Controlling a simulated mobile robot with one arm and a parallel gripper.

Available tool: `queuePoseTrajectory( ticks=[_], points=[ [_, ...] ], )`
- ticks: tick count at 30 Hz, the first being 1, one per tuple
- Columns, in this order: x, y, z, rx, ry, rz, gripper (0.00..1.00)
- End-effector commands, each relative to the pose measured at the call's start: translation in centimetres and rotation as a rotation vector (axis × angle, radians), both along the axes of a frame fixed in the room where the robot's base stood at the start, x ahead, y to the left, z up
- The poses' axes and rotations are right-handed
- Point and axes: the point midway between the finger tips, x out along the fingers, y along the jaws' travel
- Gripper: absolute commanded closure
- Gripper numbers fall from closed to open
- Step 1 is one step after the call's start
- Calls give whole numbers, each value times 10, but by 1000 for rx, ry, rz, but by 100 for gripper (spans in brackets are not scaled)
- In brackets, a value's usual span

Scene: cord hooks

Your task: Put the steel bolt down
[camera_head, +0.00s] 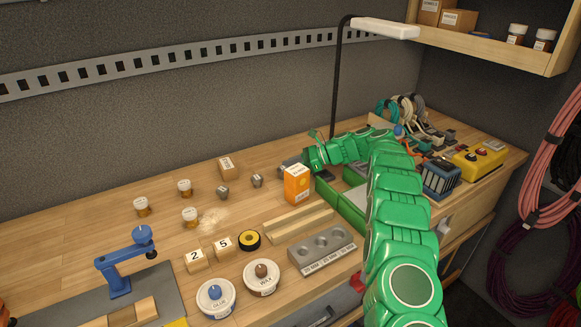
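My green arm reaches across the bench from the lower right. My gripper (291,164) is at its far end, low over the back of the bench and just behind an orange box (297,184). Its fingers are small and partly lost behind the box, so I cannot tell whether they are open or shut, or on what. I cannot make out a steel bolt for certain. Two small grey metal pieces, one on the left (222,192) and one on the right (257,180), lie on the wood left of my gripper, apart from it.
A small cardboard box (227,166) stands behind the grey pieces. Several orange jars, one of them here (185,188), stand left. Green bins (350,211) and a lamp post (336,90) are near my arm. Number blocks (223,247) and a grey holed block (321,251) are in front.

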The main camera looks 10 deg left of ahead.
Motion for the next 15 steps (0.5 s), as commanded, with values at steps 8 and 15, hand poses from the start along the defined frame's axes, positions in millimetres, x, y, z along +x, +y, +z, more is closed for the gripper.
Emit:
queuePoseTrajectory(
  ticks=[8, 15],
  points=[
    [0, 0, 0, 0, 0, 0, 36],
    [0, 0, 4, 0, 0, 0, 36]
  ],
)
